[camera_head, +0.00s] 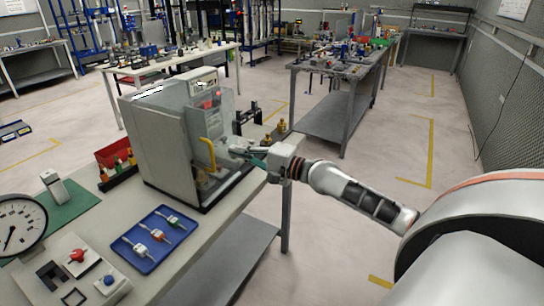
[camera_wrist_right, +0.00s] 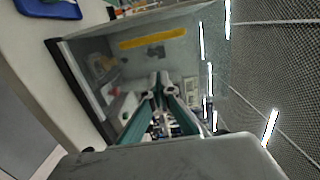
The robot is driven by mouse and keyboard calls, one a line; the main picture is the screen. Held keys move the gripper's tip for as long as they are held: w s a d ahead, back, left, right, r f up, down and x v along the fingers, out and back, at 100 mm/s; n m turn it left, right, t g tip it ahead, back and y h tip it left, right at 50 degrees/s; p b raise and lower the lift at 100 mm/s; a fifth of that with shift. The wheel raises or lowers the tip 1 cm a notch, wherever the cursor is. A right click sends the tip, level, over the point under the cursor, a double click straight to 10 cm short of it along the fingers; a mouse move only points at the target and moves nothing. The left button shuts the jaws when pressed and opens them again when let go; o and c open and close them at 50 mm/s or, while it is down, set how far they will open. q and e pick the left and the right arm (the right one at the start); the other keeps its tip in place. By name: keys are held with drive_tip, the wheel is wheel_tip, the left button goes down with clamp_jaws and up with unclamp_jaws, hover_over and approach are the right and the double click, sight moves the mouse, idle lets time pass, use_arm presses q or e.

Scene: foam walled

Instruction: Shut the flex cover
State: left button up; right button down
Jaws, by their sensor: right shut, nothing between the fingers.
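The grey machine (camera_head: 165,150) stands on the near bench, with its open-looking front to the right. Its see-through flex cover (camera_head: 222,127) carries a yellow handle (camera_head: 208,153). In the right wrist view the handle (camera_wrist_right: 152,38) is a yellow bar across the grey see-through panel. I cannot tell exactly how far the cover stands open. My right gripper (camera_head: 232,149) is just right of the handle, at the machine's front. Its fingers are shut and empty (camera_wrist_right: 158,90), apart from the handle; contact with the cover is unclear. My left gripper is out of view.
A blue tray (camera_head: 136,264) with small parts lies in front of the machine. A red bin (camera_head: 113,152) and a dial gauge (camera_head: 17,224) are to the left. Small brass-coloured pieces (camera_head: 281,127) stand at the bench's right end. The floor to the right is clear.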

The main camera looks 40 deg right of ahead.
drive_tip(key=b+v, duration=0.4)
drive_tip(key=v, duration=0.5)
drive_tip(key=shift+s, duration=0.15)
drive_tip(key=s+a+f+n+g+h, duration=0.1)
drive_tip(key=s+a+f+n, duration=0.1)
drive_tip(key=f, duration=0.6)
drive_tip(key=s+a+f+n+g+h, duration=0.1)
drive_tip(key=s+f+n, duration=0.2)
drive_tip(key=f, duration=0.5)
drive_tip(key=s+a+f+n+h, duration=0.1)
drive_tip(key=s+a+f+n, duration=0.1)
drive_tip(key=f, duration=0.6)
drive_tip(key=s+a+f+n+g+h, duration=0.1)
drive_tip(key=s+a+f+n+g, duration=0.2)
drive_tip(key=s+a+f+n, duration=0.7)
drive_tip(key=s+a+f, duration=0.4)
drive_tip(key=a+f, duration=0.1)
drive_tip(key=f, duration=0.2)
drive_tip(key=shift+s+a+g+h, duration=0.2)
drive_tip(key=shift+g+h, duration=0.1)
drive_tip(key=shift+h, duration=0.1)
